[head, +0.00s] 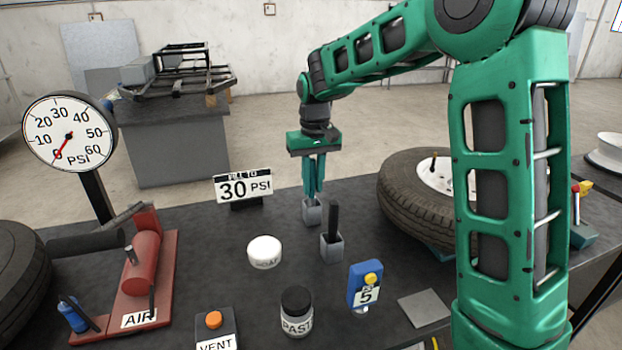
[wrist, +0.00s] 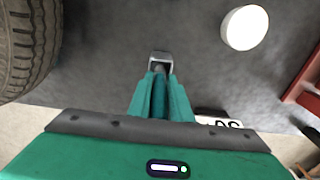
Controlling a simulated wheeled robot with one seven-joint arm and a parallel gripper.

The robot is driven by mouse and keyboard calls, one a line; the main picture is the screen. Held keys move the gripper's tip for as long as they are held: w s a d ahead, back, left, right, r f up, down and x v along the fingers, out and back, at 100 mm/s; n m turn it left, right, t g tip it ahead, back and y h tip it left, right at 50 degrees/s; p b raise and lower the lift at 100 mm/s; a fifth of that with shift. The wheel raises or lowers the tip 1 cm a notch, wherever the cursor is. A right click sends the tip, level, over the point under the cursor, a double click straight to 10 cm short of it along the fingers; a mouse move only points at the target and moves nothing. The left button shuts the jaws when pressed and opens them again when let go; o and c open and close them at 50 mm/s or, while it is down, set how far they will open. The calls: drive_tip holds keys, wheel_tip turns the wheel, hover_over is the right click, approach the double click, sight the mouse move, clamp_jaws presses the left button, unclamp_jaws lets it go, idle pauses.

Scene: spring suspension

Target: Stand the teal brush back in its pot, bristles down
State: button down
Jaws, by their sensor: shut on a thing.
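My gripper (head: 314,188) points straight down over the table, its teal fingers closed together. In the wrist view the fingers (wrist: 159,82) are shut on the teal brush (wrist: 159,98), a narrow upright strip between them. A small grey square pot (head: 312,213) is directly under the fingertips in the head view. The brush's lower end and bristles are hidden, so I cannot tell how far it is inside. A second grey pot (head: 331,249) stands nearer, with a black handle (head: 333,218) upright in it. A grey pot rim (wrist: 160,56) shows just past the fingertips in the wrist view.
A white round lid (head: 265,251), a dark-capped paste jar (head: 297,311) and a blue gadget (head: 364,286) stand nearby. A tyre (head: 412,205) lies at right. The 30 PSI sign (head: 243,187) stands left of my gripper. Bare table lies around the lid.

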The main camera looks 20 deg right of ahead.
drive_tip(key=shift+f, duration=0.3)
drive_tip(key=c, duration=1.5)
unclamp_jaws()
drive_tip(key=shift+c, duration=0.2)
drive_tip(key=shift+r, duration=0.1)
wheel_tip(320, 180, up, 10)
drive_tip(key=shift+s+r, duration=0.25)
